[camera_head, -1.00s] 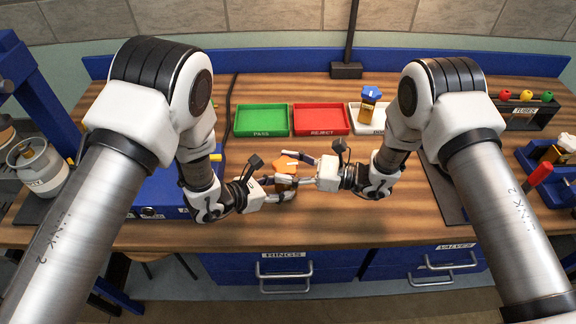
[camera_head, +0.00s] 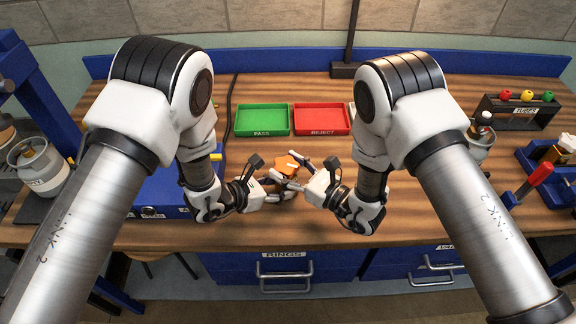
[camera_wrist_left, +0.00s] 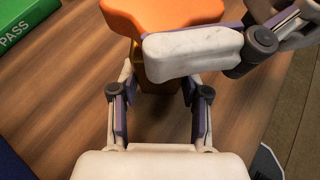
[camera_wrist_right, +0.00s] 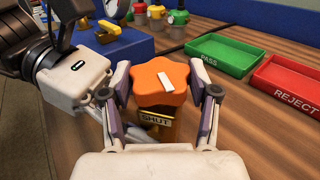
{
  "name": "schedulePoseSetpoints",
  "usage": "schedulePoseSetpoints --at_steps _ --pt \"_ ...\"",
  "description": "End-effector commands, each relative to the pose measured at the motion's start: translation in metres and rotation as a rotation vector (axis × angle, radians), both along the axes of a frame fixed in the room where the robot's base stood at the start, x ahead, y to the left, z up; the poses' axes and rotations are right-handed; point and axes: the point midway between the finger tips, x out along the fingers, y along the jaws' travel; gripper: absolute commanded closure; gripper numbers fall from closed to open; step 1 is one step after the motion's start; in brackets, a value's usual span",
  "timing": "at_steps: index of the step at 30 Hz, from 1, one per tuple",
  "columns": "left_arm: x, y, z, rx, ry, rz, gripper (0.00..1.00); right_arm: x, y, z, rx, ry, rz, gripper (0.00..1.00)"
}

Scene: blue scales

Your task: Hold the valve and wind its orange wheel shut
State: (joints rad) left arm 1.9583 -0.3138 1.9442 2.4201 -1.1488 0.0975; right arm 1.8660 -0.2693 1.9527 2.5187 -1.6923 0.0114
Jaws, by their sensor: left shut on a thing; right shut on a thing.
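The valve has a brass body (camera_wrist_right: 160,126) with a "SHUT" label and a lobed orange wheel (camera_wrist_right: 160,82) with a white mark on top. In the head view the wheel (camera_head: 287,164) is above the bench, between my two grippers. My left gripper (camera_head: 284,189) is shut on the valve body, below the wheel; its fingers flank the body in the left wrist view (camera_wrist_left: 160,84). My right gripper (camera_head: 301,177) is shut on the wheel, with one finger on each side of it in the right wrist view (camera_wrist_right: 163,92). The fingers hide part of the body.
A green PASS tray (camera_head: 262,120) and a red REJECT tray (camera_head: 321,119) lie behind the grippers. A rack with coloured knobs (camera_head: 517,110) stands at the back right. A blue box (camera_head: 150,190) sits left of my left gripper. Bare wood lies in front.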

Motion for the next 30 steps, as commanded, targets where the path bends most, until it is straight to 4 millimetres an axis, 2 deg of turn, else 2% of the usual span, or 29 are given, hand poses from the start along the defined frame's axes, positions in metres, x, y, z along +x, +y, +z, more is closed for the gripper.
schedulePoseSetpoints --at_steps 11,26,27,29,30 --pt "-0.0012 -0.0008 -0.0002 0.0 -0.001 -0.005 0.74 -0.0008 0.0008 -0.0005 -0.006 -0.002 -0.179 0.75" --pt "-0.0011 -0.0002 -0.0004 0.001 0.001 -0.003 0.74 -0.0003 -0.001 0.0 -0.006 -0.004 -0.21 0.75" --pt "-0.0011 -0.0001 -0.0005 0.001 0.001 -0.002 0.74 -0.0003 -0.0011 0.0001 -0.006 -0.004 -0.21 0.36" --pt "-0.001 -0.0001 -0.0005 0.001 0.001 -0.002 0.74 -0.0003 -0.0012 0.0001 -0.006 -0.004 -0.21 0.15" --pt "-0.0009 0.0 -0.0005 0.0 0.001 -0.002 0.74 -0.0003 -0.001 0.0001 -0.006 -0.004 -0.21 0.14"
